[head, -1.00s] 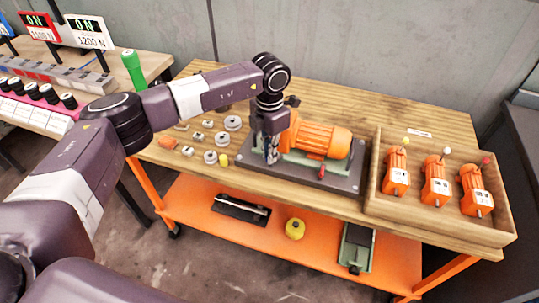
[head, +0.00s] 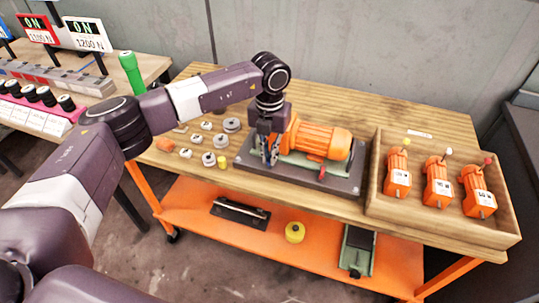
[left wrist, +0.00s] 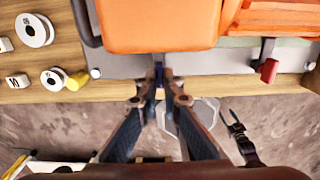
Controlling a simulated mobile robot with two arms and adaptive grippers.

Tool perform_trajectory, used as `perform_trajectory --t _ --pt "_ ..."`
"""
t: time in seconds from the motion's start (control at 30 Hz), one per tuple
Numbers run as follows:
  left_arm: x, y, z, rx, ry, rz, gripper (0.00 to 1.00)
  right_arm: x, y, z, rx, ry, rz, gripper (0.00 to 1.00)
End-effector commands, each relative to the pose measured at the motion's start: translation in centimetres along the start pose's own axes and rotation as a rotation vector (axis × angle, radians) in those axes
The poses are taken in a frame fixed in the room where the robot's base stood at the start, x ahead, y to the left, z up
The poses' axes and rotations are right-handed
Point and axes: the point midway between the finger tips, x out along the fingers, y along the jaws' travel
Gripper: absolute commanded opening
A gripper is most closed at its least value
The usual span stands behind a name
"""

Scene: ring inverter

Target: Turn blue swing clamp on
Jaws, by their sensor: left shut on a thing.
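The orange motor unit (head: 322,139) sits on a dark grey base plate (head: 345,181) on the wooden table. My left gripper (head: 270,160) is at the motor's left front, low over the plate. In the left wrist view its fingertips (left wrist: 160,90) are closed together at the plate's front edge, just below the orange housing (left wrist: 160,25). They are shut on a small blue part (left wrist: 158,72), which looks like the blue swing clamp; the fingers hide most of it. A red clamp handle (left wrist: 269,70) stands to the right, apart from the gripper.
Several grey weights (head: 208,159) and a yellow cylinder (head: 223,161) lie left of the plate. A wooden tray (head: 440,226) with orange units stands at the right. The table behind the motor is clear.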

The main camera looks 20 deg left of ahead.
Motion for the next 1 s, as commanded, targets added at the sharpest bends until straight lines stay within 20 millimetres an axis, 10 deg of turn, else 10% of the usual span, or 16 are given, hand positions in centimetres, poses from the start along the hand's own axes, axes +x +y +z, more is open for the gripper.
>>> perform_trajectory --t 1.0 --pt "-1.3 0.0 0.2 -0.008 -0.005 -0.002 0.24 0.0 0.1 0.0 0.0 0.0 0.0 0.42"
